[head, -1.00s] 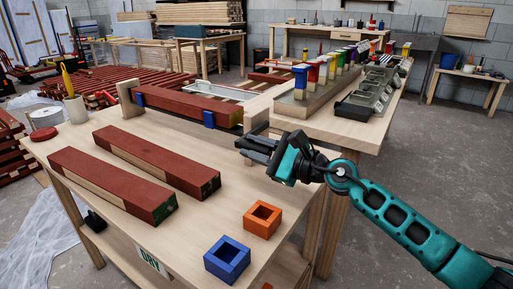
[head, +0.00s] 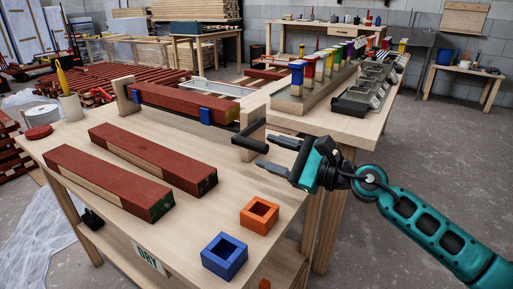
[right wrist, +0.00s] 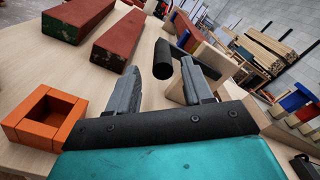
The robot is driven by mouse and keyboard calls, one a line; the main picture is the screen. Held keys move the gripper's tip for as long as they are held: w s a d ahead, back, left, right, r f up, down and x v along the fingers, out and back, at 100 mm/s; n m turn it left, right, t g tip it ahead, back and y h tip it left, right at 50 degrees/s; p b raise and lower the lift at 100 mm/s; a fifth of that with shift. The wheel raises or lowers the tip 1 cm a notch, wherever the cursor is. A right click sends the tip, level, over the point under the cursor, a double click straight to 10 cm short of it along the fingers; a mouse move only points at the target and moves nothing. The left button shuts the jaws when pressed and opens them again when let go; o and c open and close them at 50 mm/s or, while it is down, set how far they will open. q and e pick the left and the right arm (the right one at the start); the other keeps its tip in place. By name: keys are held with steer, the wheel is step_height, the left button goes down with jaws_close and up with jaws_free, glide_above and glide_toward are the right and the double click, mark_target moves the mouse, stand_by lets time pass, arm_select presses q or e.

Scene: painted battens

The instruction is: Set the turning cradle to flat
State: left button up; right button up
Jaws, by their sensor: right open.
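The turning cradle stands at the back of the near bench, with a wooden end post (head: 126,95) at its left and another (head: 252,115) at its right. A red-painted batten (head: 180,100) lies along it in blue holders (head: 205,116). Its faces look roughly level, but I cannot tell a small tilt. A black crank handle (head: 248,141) sticks out at the right end. My right gripper (head: 272,152) is open and empty, just right of the handle and apart from it. In the right wrist view the handle (right wrist: 162,60) shows beyond the spread fingers (right wrist: 160,85). My left gripper is not in view.
Two red battens (head: 150,155) (head: 105,182) lie on the near bench. An orange square block (head: 259,215) and a blue one (head: 225,256) sit near its front edge. A second bench (head: 345,128) with paint pots and grey trays stands behind on the right.

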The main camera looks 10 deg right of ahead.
steer(key=b+v, duration=0.1)
steer(key=v, duration=0.6)
steer(key=shift+d, duration=0.15)
steer(key=shift+s, duration=0.15)
